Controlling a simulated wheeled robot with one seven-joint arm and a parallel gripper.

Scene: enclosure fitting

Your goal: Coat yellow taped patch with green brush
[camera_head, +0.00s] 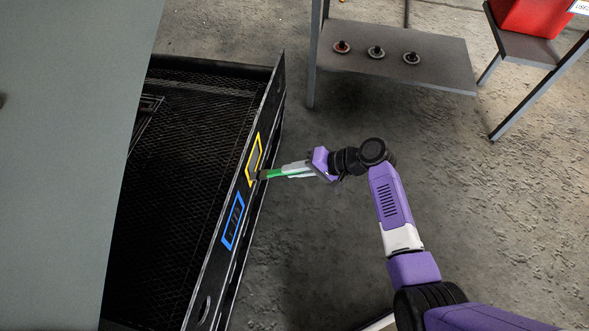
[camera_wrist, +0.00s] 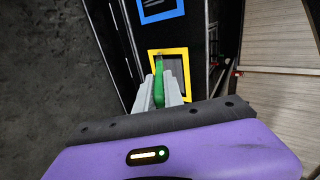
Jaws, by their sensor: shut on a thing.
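The yellow taped patch (camera_head: 254,153) is a yellow frame around a grey area on the black side rail of the enclosure. It also shows in the wrist view (camera_wrist: 183,53), straight ahead of the fingers. My gripper (camera_head: 297,169) is shut on the green brush (camera_head: 274,174), which points left at the rail. The brush's dark tip is at the lower part of the yellow frame; I cannot tell whether it touches. In the wrist view the green brush (camera_wrist: 159,88) stands between the two pale fingers and overlaps the patch; its tip is hard to make out there.
A blue taped patch (camera_head: 233,221) lies on the same rail, nearer the front. The black mesh-floored enclosure (camera_head: 180,180) and a grey panel (camera_head: 65,150) fill the left. A shelf (camera_head: 440,72) with three small discs stands at the back, a red bin (camera_head: 530,15) at the back right. The concrete floor is clear.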

